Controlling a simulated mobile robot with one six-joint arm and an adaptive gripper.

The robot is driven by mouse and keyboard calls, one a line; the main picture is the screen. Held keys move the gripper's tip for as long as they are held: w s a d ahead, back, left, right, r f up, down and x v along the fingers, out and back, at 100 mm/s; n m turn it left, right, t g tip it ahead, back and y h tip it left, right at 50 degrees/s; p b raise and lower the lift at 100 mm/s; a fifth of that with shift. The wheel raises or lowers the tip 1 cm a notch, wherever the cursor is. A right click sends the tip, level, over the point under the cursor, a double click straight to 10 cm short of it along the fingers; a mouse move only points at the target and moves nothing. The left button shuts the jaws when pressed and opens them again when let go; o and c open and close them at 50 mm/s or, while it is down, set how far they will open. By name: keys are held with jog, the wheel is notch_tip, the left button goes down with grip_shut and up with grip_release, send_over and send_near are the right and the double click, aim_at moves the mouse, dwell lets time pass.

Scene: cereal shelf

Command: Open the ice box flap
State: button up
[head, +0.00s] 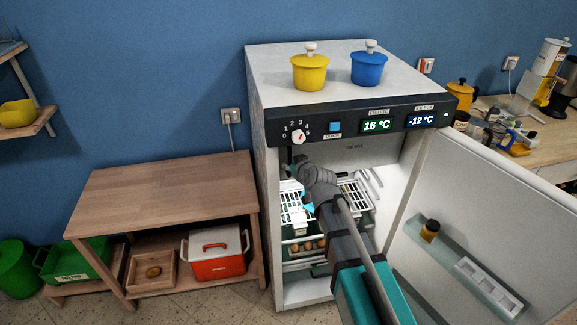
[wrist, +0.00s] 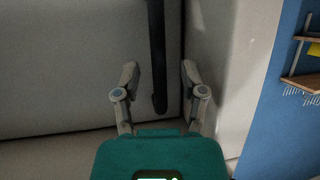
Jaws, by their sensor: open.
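The ice box flap (head: 375,152) is a pale panel in the upper part of the open fridge, below the dark control strip, and it looks shut. In the wrist view the flap (wrist: 75,70) fills the left side. A dark upright bar, apparently its handle (wrist: 157,40), runs down near the flap's edge. My gripper (wrist: 159,72) is open, with one finger on each side of the bar. I cannot tell whether either finger touches it. In the head view my arm hides the fingers and part of the flap.
The fridge door (head: 490,200) stands open on the right, with a jar (head: 430,231) on its shelf. White wire racks (head: 292,205) and eggs sit below the flap. The fridge side wall (wrist: 235,70) is close to my gripper. Yellow (head: 310,73) and blue (head: 369,69) pots stand on top.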

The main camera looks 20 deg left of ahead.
jog(key=shift+x, duration=1)
grip_shut()
